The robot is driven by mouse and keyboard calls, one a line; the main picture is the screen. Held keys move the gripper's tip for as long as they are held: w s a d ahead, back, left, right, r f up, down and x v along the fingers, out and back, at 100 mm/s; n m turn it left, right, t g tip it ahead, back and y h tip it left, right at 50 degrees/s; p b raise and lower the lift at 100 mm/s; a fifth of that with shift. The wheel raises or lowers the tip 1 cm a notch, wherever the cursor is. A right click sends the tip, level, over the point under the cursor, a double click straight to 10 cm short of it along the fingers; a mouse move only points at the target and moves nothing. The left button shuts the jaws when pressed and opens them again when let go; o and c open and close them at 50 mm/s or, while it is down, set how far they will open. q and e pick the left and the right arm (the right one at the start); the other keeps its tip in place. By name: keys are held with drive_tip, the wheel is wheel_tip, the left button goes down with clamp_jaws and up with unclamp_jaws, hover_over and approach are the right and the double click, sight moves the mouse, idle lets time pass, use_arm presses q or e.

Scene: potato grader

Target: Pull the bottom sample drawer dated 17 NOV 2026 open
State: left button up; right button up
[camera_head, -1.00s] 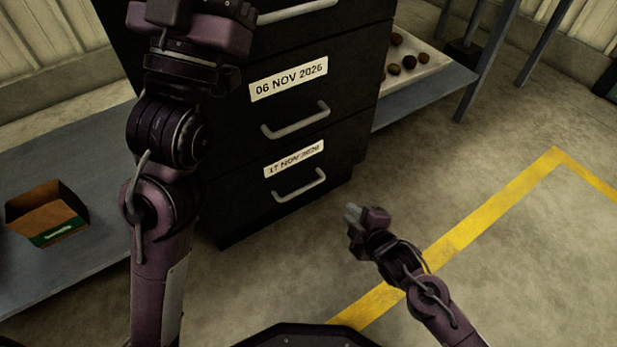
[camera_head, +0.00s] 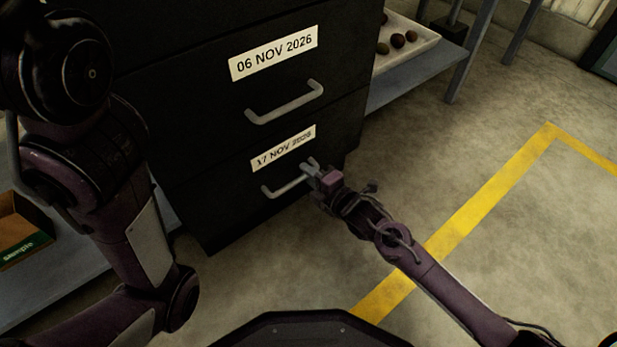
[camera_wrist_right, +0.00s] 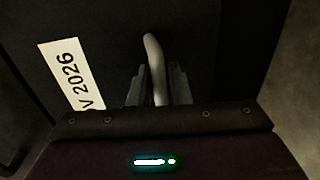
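The bottom drawer (camera_head: 232,190) is dark, with a white 17 NOV 2026 label (camera_head: 283,149) and a grey bar handle (camera_head: 283,189). It looks flush with the cabinet. My right gripper (camera_head: 309,168) is at the right end of this handle. In the right wrist view, the handle (camera_wrist_right: 154,55) runs between the two fingers (camera_wrist_right: 160,88), which look slightly apart from it. Part of the label (camera_wrist_right: 70,75) shows to the left. My left arm (camera_head: 85,175) crosses the left side of the head view; its gripper is out of the picture.
Above is a drawer labelled 06 NOV 2026 (camera_head: 273,53) with its own handle (camera_head: 284,103). A tray of potatoes (camera_head: 412,47) stands on a shelf to the right. A cardboard sample box (camera_head: 22,240) is at the left. The floor in front, with a yellow line (camera_head: 470,220), is clear.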

drive_tip(key=shift+w+a, duration=0.1)
drive_tip(key=shift+w, duration=0.05)
drive_tip(key=shift+c, duration=0.5)
clamp_jaws()
